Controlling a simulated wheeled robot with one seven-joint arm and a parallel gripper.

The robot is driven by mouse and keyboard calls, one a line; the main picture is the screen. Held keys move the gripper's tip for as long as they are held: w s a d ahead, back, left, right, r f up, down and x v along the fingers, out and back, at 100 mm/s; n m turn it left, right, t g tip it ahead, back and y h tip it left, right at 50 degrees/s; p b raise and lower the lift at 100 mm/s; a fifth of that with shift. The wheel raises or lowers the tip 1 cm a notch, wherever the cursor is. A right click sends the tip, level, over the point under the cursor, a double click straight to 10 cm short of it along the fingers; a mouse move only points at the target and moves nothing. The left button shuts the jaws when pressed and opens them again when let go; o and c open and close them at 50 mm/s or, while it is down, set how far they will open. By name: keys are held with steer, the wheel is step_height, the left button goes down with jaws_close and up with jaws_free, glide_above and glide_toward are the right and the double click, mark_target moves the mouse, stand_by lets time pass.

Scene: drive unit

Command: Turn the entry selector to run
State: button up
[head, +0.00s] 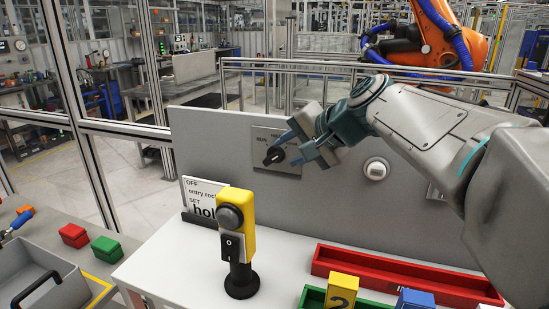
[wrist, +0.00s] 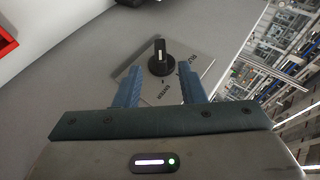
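The entry selector is a black rotary knob (head: 273,156) on a grey label plate (head: 262,140) fixed to the upright grey panel. In the wrist view the knob (wrist: 161,60) has a white line along its raised grip and sits ahead of and between my fingertips. The plate (wrist: 199,66) carries words around the knob, hard to read at this angle. My gripper (head: 292,142) is open, its two blue fingers (wrist: 163,86) spread on either side of the knob's line. A gap shows between the fingers and the knob, so nothing is held.
A yellow post with a round grey button (head: 230,217) stands on the white table before the panel. A sign (head: 203,195) leans behind it. A white round fitting (head: 376,169) is on the panel at right. A red tray (head: 400,277) lies below my arm.

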mark_target(277, 156)
steer(key=x, duration=0.6)
steer(key=shift+a, duration=0.15)
jaws_close()
